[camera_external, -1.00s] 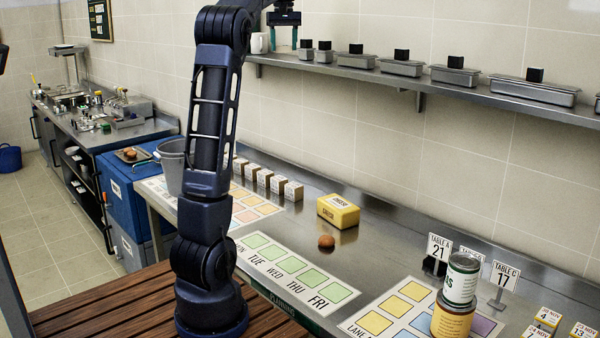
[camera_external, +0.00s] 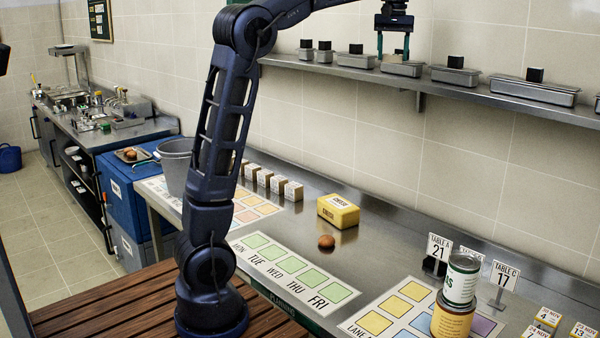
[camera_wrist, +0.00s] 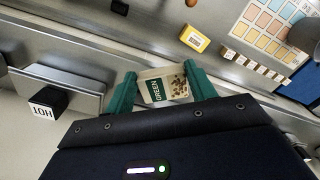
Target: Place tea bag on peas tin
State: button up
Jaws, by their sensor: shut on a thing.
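The tea bag (camera_wrist: 165,88), a pale packet with a green band reading "GREEN", is pinched between the two green fingertips of my gripper (camera_wrist: 164,90) in the wrist view.
The wall shelf (camera_external: 420,85) with several lidded metal containers is close to my gripper. On the counter are a yellow box (camera_external: 338,211), a brown round item (camera_external: 326,242), table-number signs (camera_external: 438,247) and small date boxes (camera_external: 547,318). The middle counter is mostly clear.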

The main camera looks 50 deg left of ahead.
jog(key=s+d+m, duration=0.2)
jog(key=d, duration=0.9)
jog(key=m, duration=0.5)
send_over(462, 263)
notch_tip(462, 263, down, 38)
jog(key=shift+r, duration=0.1)
jog(key=o, duration=0.9)
jog(key=shift+o, duration=0.3)
